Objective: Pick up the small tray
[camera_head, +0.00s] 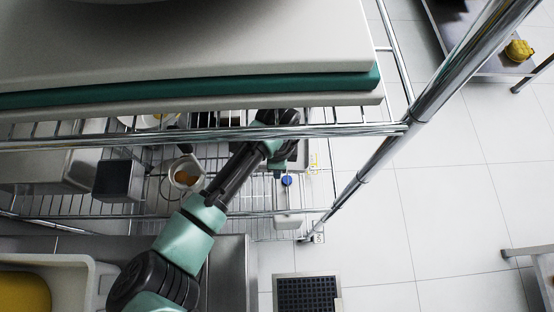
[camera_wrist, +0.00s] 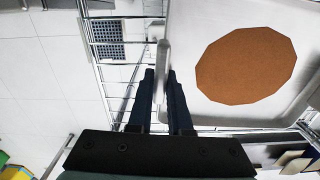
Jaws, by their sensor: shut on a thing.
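The small tray (camera_wrist: 180,108) is white, with a raised rim and a brown many-sided patch (camera_wrist: 246,67) on its floor. It fills the upper right of the wrist view and runs out of the frame. My gripper (camera_wrist: 162,75) has its two dark fingers on either side of the tray's left rim, shut on it. In the head view my arm reaches up under the upper shelf, and wire bars and boards hide most of the gripper there. I cannot make out the tray clearly in that view.
The wire rack's chrome post (camera_head: 385,150) and front rail (camera_head: 200,136) stand close to my arm. A white cup (camera_head: 186,172) with brown contents and a dark grey box (camera_head: 118,179) are on the lower shelf. A floor drain (camera_head: 308,293) lies below. Open tiled floor is at the right.

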